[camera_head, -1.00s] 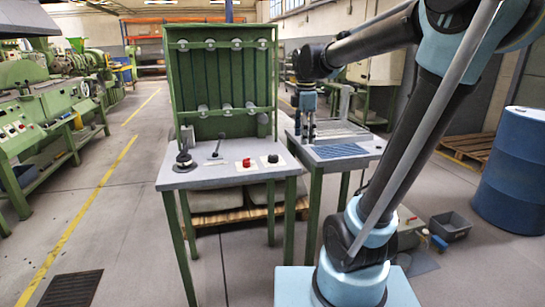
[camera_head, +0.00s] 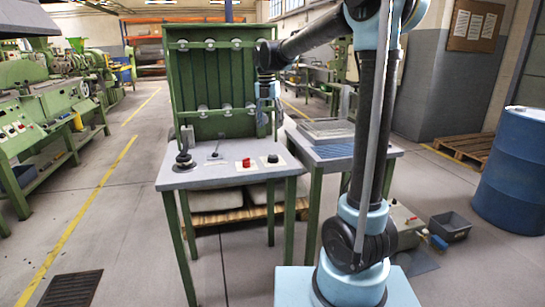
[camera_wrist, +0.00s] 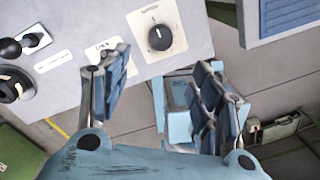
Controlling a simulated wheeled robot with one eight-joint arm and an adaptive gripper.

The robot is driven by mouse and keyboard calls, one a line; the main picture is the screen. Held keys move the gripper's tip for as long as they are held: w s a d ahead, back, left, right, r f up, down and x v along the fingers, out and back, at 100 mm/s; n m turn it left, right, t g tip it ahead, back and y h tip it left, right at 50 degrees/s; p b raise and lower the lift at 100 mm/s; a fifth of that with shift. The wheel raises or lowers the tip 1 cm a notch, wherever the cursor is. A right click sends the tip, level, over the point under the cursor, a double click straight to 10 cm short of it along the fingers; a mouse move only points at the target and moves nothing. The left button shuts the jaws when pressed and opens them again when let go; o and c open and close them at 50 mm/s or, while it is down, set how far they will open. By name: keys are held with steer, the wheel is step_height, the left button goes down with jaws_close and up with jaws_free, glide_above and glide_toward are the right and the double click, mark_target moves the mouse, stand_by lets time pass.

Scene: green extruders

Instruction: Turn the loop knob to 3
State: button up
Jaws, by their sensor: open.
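The black knob (camera_head: 272,158) sits on a white plate near the right end of the grey tabletop (camera_head: 225,175). In the wrist view the knob (camera_wrist: 159,37) shows at the top centre, with a white pointer line and a dial whose numbers are too small to read. A red knob (camera_head: 246,162) stands just left of it in the head view; my left finger seems to hide it in the wrist view. My gripper (camera_head: 268,127) hangs above the black knob, apart from it. In the wrist view my gripper (camera_wrist: 161,66) is open and empty.
A green panel (camera_head: 212,80) with several clear fittings rises behind. A second table (camera_head: 335,150) stands to the right. Space above the tabletop's front is free.

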mark_target(272, 156)
steer(key=f, duration=0.9)
steer(key=d+f, duration=0.1)
steer(key=f, duration=0.4)
steer(key=shift+s+f, duration=0.15)
steer(key=c, duration=1.1)
